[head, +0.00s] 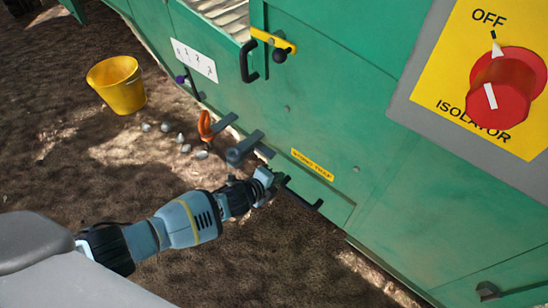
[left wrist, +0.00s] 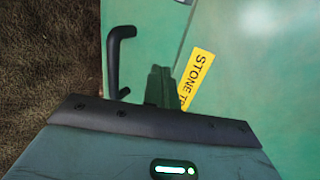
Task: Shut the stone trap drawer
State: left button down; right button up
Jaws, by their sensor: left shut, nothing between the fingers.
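The stone trap drawer (head: 335,190) is a green panel low on the green machine, with a yellow STONE TRAP label (head: 312,165) above a black bar handle (head: 304,196). Its front looks nearly flush, but I cannot tell whether a gap is left. My left gripper (head: 270,178) is shut and empty, at the left end of the handle. In the left wrist view the fingers (left wrist: 160,86) point at the green face, between the handle (left wrist: 117,62) and the label (left wrist: 196,78). I cannot tell whether they touch it. My right gripper is not in view.
A grey lever (head: 245,147) and an orange handle (head: 205,125) stick out left of the drawer. A yellow bucket (head: 117,86) and several stones (head: 181,139) are on the soil. A red isolator knob (head: 503,92) is at upper right. The ground below the drawer is clear.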

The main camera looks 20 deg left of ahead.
pick_arm(q)
jog(key=p+v, duration=0.3)
jog(key=v, duration=0.5)
jog(key=shift+s+a+p, duration=0.15)
jog(key=shift+a+p, duration=0.05)
jog(key=shift+p, duration=0.2)
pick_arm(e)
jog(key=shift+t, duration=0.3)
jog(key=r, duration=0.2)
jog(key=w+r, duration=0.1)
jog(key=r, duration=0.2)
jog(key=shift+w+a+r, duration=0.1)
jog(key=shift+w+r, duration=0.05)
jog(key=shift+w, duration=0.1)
pick_arm(q)
jog(key=shift+s, duration=0.1)
